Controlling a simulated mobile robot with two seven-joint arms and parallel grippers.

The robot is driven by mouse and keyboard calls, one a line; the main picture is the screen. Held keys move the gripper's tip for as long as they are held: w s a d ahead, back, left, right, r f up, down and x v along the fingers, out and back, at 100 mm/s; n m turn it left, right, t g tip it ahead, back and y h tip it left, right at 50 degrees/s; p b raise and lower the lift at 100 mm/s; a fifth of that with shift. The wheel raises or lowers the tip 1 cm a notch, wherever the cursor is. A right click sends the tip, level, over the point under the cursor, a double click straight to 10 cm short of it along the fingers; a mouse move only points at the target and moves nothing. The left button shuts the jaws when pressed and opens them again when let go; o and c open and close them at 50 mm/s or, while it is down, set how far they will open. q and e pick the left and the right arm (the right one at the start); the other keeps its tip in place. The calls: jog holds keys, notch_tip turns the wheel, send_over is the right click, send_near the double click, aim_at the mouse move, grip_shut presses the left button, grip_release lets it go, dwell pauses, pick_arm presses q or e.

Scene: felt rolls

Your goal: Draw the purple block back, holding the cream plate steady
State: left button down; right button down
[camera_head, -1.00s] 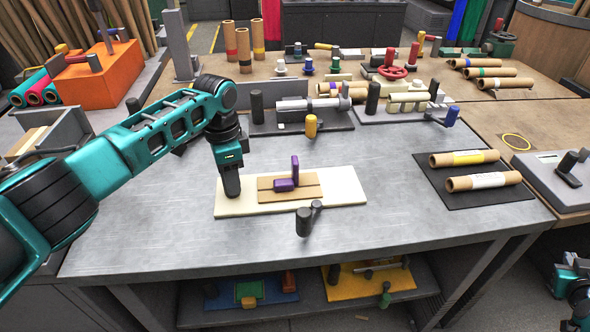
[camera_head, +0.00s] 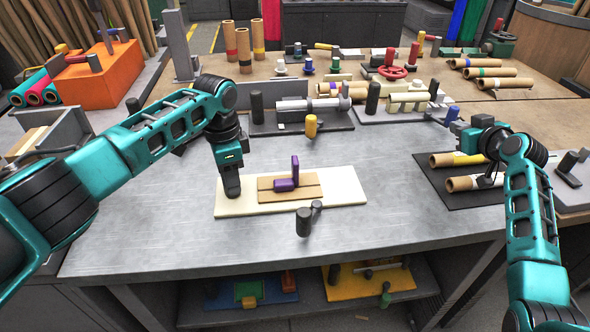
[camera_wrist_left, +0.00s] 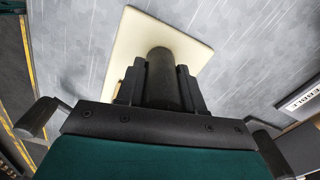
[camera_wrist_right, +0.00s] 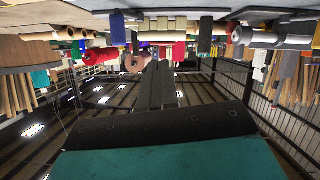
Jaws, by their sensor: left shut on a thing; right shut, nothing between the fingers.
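The cream plate (camera_head: 340,189) lies flat on the grey worktable. A tan board with a dark slit along it (camera_head: 309,190) sits on the plate, and the purple block (camera_head: 284,185) with its upright purple tab stands on that board. My left gripper (camera_head: 232,188) is over the plate's left end. The left wrist view shows its fingers shut on a dark round post (camera_wrist_left: 165,80) at the cream plate (camera_wrist_left: 190,45). My right gripper (camera_wrist_right: 160,80) is shut and empty, raised at the right side of the table; its fingertips are unclear in the head view.
A dark two-part peg (camera_head: 304,221) stands in front of the plate. An orange-yellow peg (camera_head: 311,126) stands behind it. Cardboard rolls on a black mat (camera_head: 440,190) lie at right beneath my right arm. Bare table lies left and right of the plate.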

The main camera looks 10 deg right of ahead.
jog(key=w+a+r+n+g+y, duration=0.15)
jog(key=a+r+n, duration=0.25)
jog(key=a, duration=0.6)
jog(key=w+a+r+n+g+y, duration=0.1)
jog(key=a+r+n+g+y, duration=0.2)
jog(key=a, duration=0.8)
jog(key=w+a+r+n+g+y, duration=0.1)
jog(key=a+r+n+y, duration=0.2)
jog(key=a+r+n, duration=0.5)
jog(key=n+g+h, duration=0.2)
jog(key=n+g, duration=0.1)
jog(key=g, duration=0.1)
send_over(295, 171)
jog(key=w+a, duration=0.1)
jog(key=a, duration=0.2)
notch_tip(295, 171, down, 12)
jog(key=shift+w+d+f, duration=0.1)
jog(key=shift+f, duration=1.85)
jog(key=shift+w+d+f, duration=0.1)
jog(key=shift+f, duration=1.85)
